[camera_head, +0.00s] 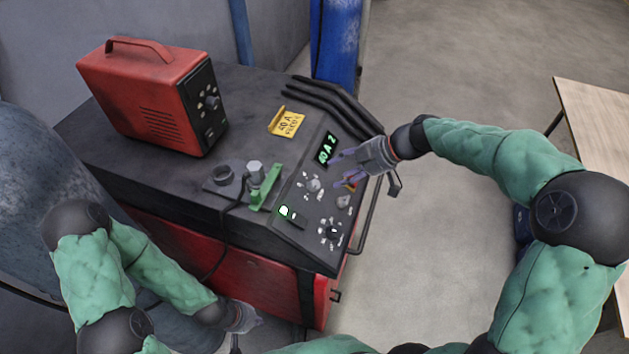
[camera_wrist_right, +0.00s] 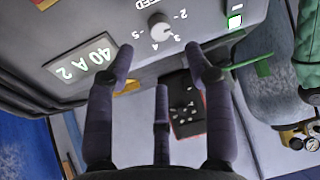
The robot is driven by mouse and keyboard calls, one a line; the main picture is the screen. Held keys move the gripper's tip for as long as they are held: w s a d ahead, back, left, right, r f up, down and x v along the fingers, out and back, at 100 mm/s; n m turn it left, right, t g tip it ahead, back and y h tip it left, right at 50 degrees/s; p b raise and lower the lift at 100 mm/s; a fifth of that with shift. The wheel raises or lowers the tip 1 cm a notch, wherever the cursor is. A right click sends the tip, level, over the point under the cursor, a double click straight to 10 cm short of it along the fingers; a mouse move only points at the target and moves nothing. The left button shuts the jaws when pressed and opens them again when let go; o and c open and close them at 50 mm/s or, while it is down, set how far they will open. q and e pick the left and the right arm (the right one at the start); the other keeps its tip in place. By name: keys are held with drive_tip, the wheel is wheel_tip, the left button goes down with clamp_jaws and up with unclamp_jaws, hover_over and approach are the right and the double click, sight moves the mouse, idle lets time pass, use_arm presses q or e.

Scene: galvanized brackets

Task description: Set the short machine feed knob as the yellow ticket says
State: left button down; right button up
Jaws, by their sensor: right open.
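The short machine (camera_head: 255,250) has a dark top and red front. Its sloping panel carries a lit display (camera_head: 326,150) reading 40 A 2, also in the right wrist view (camera_wrist_right: 88,62). The pale feed knob (camera_head: 314,185) shows in the right wrist view (camera_wrist_right: 161,31), among printed numbers under the word FEED. The yellow ticket (camera_head: 287,122) on the top reads 40 A, with a second line too small to read surely. My right gripper (camera_head: 341,168) is open over the panel, fingers spread near the knob; contact cannot be told. My left gripper (camera_head: 243,317) hangs low at the machine's front.
A red box unit (camera_head: 150,95) stands at the back of the top. A green clamp (camera_head: 265,187) with a cable sits left of the panel. Another dial (camera_head: 331,233) and a green-lit indicator (camera_head: 289,212) are lower on the panel. A wooden table (camera_head: 600,120) is at right.

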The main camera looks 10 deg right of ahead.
sight(317, 183)
drive_tip(key=x, duration=0.8)
drive_tip(key=shift+w+a+f, duration=0.2)
drive_tip(key=shift+a, duration=0.15)
drive_tip(key=shift+b, duration=0.3)
clamp_jaws()
